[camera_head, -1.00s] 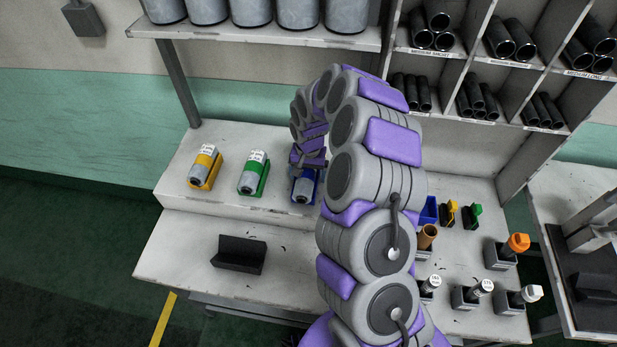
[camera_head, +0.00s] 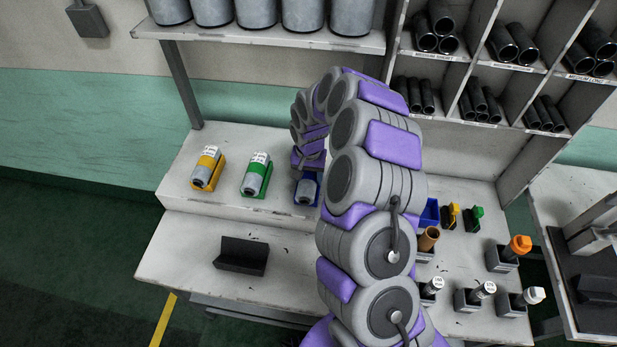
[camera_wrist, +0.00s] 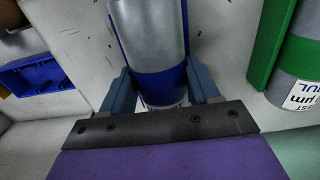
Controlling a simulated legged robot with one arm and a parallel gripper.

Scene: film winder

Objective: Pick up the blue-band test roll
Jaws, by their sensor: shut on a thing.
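The blue-band test roll (camera_head: 306,190) is a grey cylinder with a blue band, at the blue holder (camera_head: 299,200) on the raised shelf of the bench. In the wrist view the roll (camera_wrist: 150,38) fills the upper middle, with its blue band close to the jaws. My gripper (camera_wrist: 163,88) has one finger on each side of the roll and is shut on it near the band. In the head view my arm hides part of the roll and the fingertips. I cannot tell whether the roll is clear of its holder.
A green-band roll (camera_head: 256,176) and a yellow-band roll (camera_head: 206,168) sit in holders to the left. A black V-shaped cradle (camera_head: 241,255) stands on the lower bench. Small holders with a brown tube (camera_head: 428,238) and an orange-capped piece (camera_head: 518,246) stand to the right.

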